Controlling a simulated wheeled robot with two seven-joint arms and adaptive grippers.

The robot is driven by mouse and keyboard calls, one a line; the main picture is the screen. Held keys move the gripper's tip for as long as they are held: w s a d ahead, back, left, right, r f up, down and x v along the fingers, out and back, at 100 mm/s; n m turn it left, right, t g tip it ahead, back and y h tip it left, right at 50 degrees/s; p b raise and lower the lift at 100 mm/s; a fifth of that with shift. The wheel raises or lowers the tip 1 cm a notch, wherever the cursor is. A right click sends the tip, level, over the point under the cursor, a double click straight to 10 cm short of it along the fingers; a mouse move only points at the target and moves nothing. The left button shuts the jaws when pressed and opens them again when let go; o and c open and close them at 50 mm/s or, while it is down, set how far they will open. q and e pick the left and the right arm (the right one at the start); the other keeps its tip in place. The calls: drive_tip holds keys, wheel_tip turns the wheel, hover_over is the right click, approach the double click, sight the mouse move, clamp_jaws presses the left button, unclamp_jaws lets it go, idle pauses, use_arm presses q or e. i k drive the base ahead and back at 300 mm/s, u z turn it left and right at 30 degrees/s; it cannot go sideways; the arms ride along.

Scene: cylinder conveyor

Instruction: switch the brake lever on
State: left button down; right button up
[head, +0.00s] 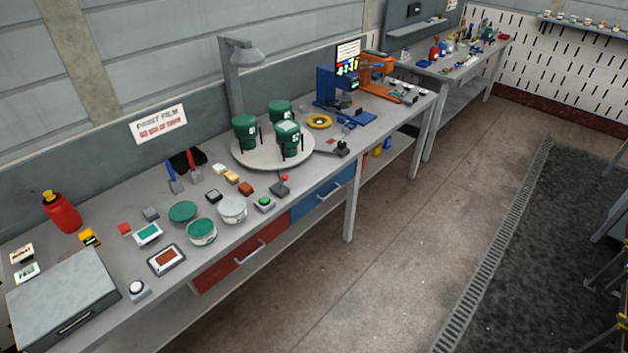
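A small lever with a red ball knob (284,179) stands on a dark base near the bench's front edge, beside the green push button (264,203). A second, black-handled lever or clamp (341,147) sits further right, at the front edge by the round turntable (243,155). I cannot tell from the picture which one is the brake lever, or whether either is on or off. Green pots (288,139) stand on the turntable. Neither of my grippers is in view.
The long grey workbench holds a grey box (66,300), a red bottle (62,212), white tubs (231,209), coloured blocks and a blue-framed device (340,95). A lamp post (232,75) rises behind the turntable. The floor (390,240) in front is clear.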

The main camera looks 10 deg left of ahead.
sight(285, 178)
drive_tip(key=u, duration=0.05)
drive_tip(key=i, duration=1)
drive_tip(key=u, duration=0.7)
